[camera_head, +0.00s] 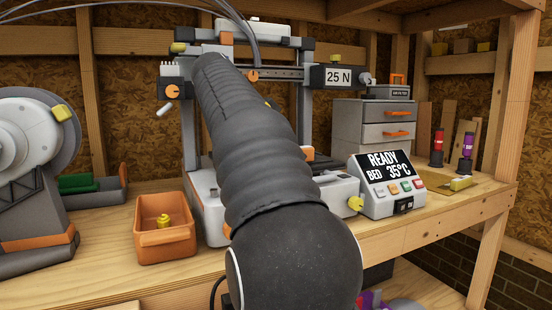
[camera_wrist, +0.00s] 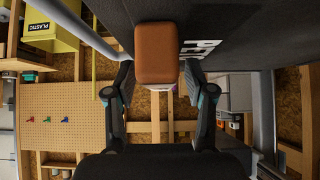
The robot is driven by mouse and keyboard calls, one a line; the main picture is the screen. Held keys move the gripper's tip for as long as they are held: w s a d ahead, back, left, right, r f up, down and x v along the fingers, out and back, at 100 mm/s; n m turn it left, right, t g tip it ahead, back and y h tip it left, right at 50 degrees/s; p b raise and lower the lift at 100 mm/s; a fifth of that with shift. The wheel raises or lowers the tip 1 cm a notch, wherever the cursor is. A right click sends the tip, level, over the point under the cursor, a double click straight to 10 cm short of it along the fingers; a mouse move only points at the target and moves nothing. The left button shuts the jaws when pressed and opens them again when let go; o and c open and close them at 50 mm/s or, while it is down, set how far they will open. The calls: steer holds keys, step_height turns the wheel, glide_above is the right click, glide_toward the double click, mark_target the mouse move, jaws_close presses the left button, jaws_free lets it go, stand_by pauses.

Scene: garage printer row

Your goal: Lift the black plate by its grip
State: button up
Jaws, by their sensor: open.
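The black plate (camera_wrist: 235,30) fills the top right of the wrist view, with pale lettering partly showing on it. Its orange-brown grip (camera_wrist: 155,50) is a rounded block in the upper middle. My gripper (camera_wrist: 158,68) is open, with one finger to each side of the grip in the picture. A gap shows on both sides, and I see no contact. How deep the grip sits between the fingers is hard to tell.
The printer (camera_head: 305,110) stands behind my arm on the wooden bench (camera_head: 110,270). Left of it are an orange bin (camera_head: 165,245) and a large spool (camera_head: 30,135). Right are a "READY BED 35°C" display (camera_head: 385,180) and grey drawers (camera_head: 372,130).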

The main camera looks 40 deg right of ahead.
jaws_close()
steer(key=shift+r, duration=0.2)
